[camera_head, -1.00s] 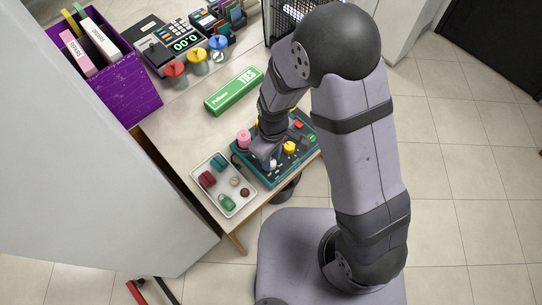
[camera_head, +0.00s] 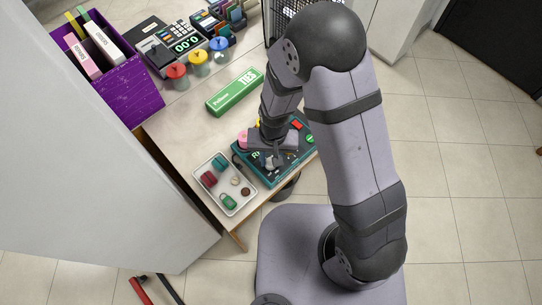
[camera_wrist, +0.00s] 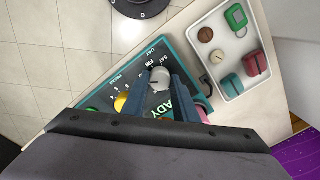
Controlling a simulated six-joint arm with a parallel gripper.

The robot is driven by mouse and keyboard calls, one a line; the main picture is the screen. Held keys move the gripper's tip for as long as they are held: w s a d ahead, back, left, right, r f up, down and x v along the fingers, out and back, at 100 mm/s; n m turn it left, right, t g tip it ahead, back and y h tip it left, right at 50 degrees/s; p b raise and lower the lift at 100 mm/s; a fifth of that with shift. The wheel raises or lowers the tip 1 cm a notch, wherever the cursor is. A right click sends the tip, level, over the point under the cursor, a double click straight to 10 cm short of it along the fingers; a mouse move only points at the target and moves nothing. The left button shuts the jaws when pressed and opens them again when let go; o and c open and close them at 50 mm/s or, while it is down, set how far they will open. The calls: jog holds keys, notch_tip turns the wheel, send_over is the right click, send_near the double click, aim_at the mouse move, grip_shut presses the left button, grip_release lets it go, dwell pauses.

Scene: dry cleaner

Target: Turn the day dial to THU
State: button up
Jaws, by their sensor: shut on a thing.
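The teal control box (camera_head: 262,178) sits on the table's front corner in the head view. In the wrist view its face (camera_wrist: 183,58) carries the lettering DAY, with SAT and what looks like FRI beside the pale grey day dial (camera_wrist: 160,80). My gripper (camera_wrist: 160,76) points down over the box, its two fingers on opposite sides of the dial and shut on it. The dial's pointer setting is too small to read surely. In the head view my gripper (camera_head: 271,160) covers much of the box's middle.
A yellow knob (camera_wrist: 121,102) and a pink knob (camera_head: 243,138) stand close to the gripper on the box. A white tray (camera_head: 237,208) with small coloured items lies beside it. A green TIES box (camera_head: 235,92) lies behind. A purple bin (camera_head: 128,97) stands at the back left.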

jog(key=shift+m+p, duration=0.35)
jog(key=shift+m, duration=0.65)
jog(key=o, duration=1.1)
jog(key=shift+c, duration=0.2)
jog(key=shift+d+r+b, duration=0.1)
jog(key=shift+r+b, duration=0.6)
jog(key=shift+r, duration=3)
